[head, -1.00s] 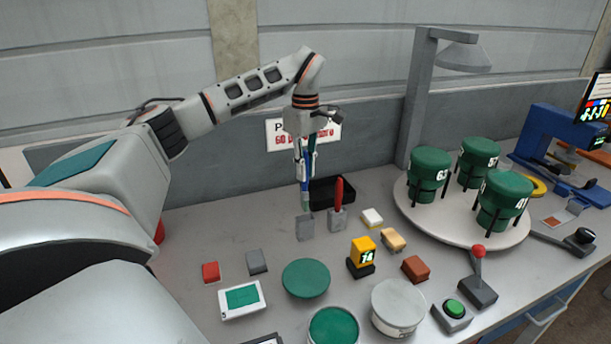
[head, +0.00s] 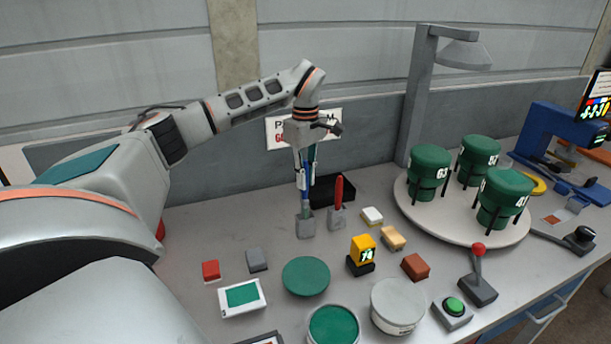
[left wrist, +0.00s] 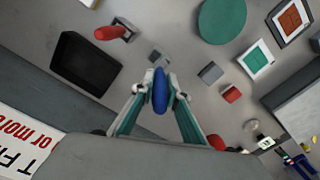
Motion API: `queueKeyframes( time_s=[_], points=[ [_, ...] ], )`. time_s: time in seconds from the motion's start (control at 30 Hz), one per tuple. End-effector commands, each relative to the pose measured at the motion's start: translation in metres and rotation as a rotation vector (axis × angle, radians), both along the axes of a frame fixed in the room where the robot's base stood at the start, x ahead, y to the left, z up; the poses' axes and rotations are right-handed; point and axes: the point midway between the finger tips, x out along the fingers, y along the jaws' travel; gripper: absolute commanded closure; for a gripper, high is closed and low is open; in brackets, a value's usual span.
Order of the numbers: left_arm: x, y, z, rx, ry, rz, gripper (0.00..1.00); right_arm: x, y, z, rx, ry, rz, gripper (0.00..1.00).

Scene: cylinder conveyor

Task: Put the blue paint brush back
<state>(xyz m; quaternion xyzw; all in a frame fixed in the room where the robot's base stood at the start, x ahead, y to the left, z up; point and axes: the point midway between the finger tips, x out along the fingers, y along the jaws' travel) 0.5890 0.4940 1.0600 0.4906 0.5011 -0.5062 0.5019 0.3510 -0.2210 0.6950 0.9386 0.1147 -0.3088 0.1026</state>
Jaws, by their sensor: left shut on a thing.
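The blue paint brush (head: 304,187) is upright in my left gripper (head: 305,172), which is shut on its blue handle. The handle also shows end-on between the fingers (left wrist: 160,91) in the left wrist view. The brush's lower end meets the top of a small grey holder (head: 305,224) in the head view; how deep it sits inside I cannot tell. A second grey holder (head: 337,217) just to the right has a red-handled tool (head: 339,190) standing in it. My right gripper is not in view.
A black open tray (head: 345,186) lies behind the red-handled tool. Small blocks, a yellow counter (head: 362,252), a green disc (head: 306,277) and paint cans stand in front. A round turntable (head: 410,207) with green pots is at right.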

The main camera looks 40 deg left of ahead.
Motion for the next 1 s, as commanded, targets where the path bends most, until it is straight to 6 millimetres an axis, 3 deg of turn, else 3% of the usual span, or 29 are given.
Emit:
queueKeyframes(
  time_s=[0.03, 0.1, 0.53, 1.0],
  points=[
    [0.0, 0.0, 0.0, 0.0, 0.0, 0.0, 0.81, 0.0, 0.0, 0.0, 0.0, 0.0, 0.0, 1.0],
    [0.0, 0.0, 0.0, 0.0, 0.0, 0.0, 0.69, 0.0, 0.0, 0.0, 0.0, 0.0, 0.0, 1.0],
    [0.001, 0.0, 0.007, 0.001, -0.003, -0.001, 0.69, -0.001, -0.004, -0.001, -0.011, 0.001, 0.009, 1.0],
    [0.002, 0.002, 0.082, 0.002, -0.005, 0.002, 0.69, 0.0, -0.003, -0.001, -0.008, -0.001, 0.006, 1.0]
  ],
)
